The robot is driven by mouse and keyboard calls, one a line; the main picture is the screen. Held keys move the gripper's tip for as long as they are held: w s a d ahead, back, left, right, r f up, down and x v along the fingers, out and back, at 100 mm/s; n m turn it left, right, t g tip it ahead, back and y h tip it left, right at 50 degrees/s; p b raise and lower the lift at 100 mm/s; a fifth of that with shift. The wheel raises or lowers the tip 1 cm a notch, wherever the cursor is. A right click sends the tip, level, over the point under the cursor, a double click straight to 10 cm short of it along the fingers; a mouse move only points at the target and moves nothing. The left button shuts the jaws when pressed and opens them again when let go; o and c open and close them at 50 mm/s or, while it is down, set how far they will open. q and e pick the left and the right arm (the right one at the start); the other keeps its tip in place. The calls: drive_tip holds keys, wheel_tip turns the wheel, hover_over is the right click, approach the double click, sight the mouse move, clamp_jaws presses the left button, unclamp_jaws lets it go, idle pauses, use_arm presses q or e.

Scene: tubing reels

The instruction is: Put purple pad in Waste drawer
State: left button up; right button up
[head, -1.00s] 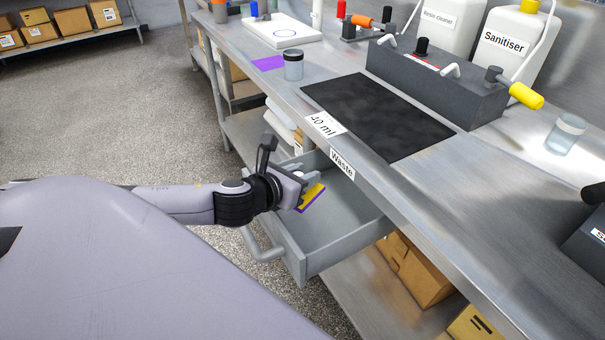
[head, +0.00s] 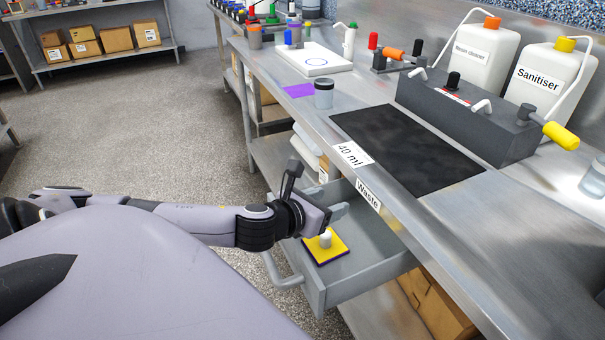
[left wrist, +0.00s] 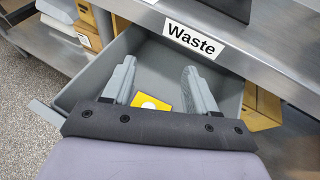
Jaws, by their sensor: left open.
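The purple pad (head: 341,256) has a yellow top, a purple edge and a white knob. It lies inside the open Waste drawer (head: 385,262), near the handle end, and looks flat on the drawer's floor. My left gripper (head: 337,211) is over the drawer, open and apart from the pad. In the left wrist view the two fingers (left wrist: 158,72) stand wide apart with nothing between their tips. Part of the yellow top (left wrist: 150,101) shows between the finger bases; the rest is hidden by my gripper. My right gripper is not in view.
The counter edge with the Waste label (head: 368,195) overhangs the drawer's inner end. On the counter are a flat purple patch (head: 299,90), a lidded jar (head: 324,95), a black mat (head: 405,150) and a dark tap block (head: 465,120). Boxes (head: 432,305) sit below.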

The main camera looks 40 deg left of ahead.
use_arm(q)
drive_tip(key=v, duration=1.1)
drive_tip(key=shift+s, duration=0.2)
drive_tip(key=s+d+f+n+g, duration=0.45)
drive_tip(key=s+f+n, duration=0.2)
drive_tip(key=n, duration=1.05)
drive_tip(key=s+d+f+n+g, duration=0.4)
drive_tip(key=s+f+n+g, duration=0.25)
drive_tip(key=n, duration=1.05)
drive_tip(key=w+d+f+t+h, duration=0.2)
drive_tip(key=w+f+t, duration=0.4)
drive_tip(key=f, duration=0.4)
drive_tip(key=shift+w+d+t, duration=0.4)
drive_tip(key=shift+d+t, duration=0.15)
drive_tip(key=shift+t, duration=0.35)
drive_tip(key=shift+a, duration=0.1)
